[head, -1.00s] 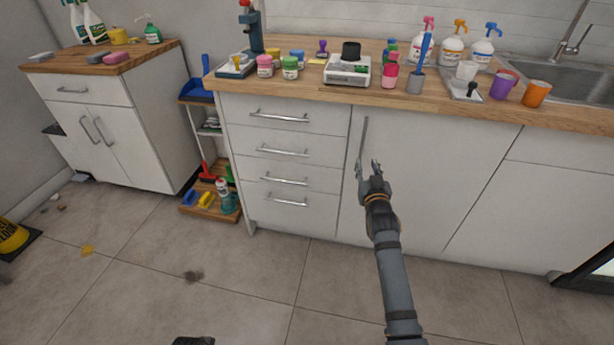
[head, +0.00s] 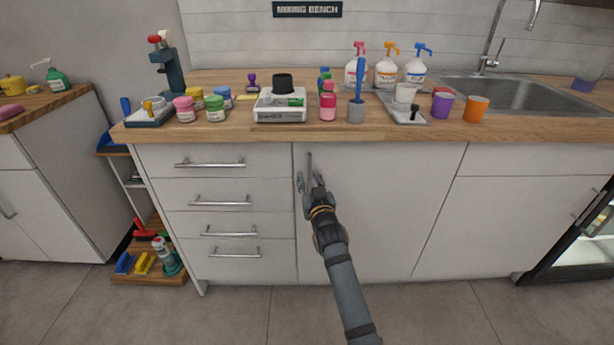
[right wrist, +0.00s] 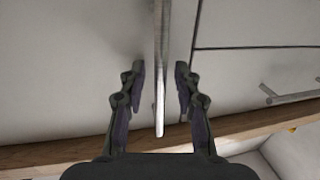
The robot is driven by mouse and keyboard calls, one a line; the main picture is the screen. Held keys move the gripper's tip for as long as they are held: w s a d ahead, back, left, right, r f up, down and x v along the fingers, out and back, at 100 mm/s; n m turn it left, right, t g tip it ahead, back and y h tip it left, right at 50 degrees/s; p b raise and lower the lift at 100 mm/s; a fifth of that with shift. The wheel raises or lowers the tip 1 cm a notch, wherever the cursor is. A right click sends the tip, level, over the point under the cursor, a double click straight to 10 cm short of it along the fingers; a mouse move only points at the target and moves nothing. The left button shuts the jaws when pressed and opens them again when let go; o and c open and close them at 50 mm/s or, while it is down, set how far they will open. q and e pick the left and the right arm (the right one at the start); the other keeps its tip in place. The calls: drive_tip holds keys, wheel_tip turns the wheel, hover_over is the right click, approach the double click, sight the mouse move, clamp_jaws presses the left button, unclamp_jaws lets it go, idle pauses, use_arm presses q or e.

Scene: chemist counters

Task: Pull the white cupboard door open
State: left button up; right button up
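The white cupboard door (head: 390,205) is shut, flush in the counter front, just right of the drawers. Its upright metal bar handle (head: 309,160) is near the door's upper left edge. My right gripper (head: 310,183) is at the handle's lower part, with its arm rising from below. In the right wrist view, the gripper (right wrist: 160,70) is open, with one finger on each side of the handle (right wrist: 161,40). Gaps show between the bar and both fingers. The gripper hides the handle's lower end in the head view. My left gripper is not in view.
Drawers (head: 218,190) with bar handles lie left of the door. The wooden countertop (head: 450,128) above carries a scale (head: 281,105), bottles, jars and cups. A shelf with cleaning items (head: 150,265) stands at the left. The floor (head: 235,315) in front is clear.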

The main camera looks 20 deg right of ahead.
drive_tip(key=shift+r, duration=0.1)
drive_tip(key=shift+c, duration=0.3)
clamp_jaws()
